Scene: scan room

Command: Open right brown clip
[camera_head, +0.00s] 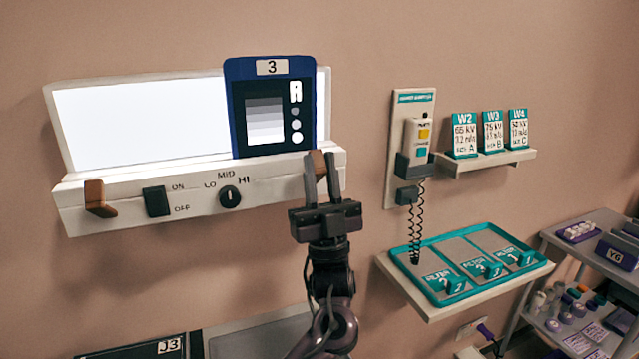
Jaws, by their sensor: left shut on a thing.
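The light box (90,205) is on the wall, with a lit white panel on the left. The right brown clip (317,160) is at the right end of its front ledge, and only a small brown part of it shows between my fingers. My left gripper (322,168) is at this clip, its two fingers shut on it from either side. The left brown clip (96,197) sticks out at the ledge's left end. A blue film card marked 3 (240,95) stands on the ledge, just behind and left of my gripper. My right gripper is out of view.
A black switch (157,201) and a round knob (229,197) are on the ledge front. Right of my gripper, a handset (418,138) with a coiled cord hangs on a wall panel. A teal tray (440,298) lies on a shelf at lower right.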

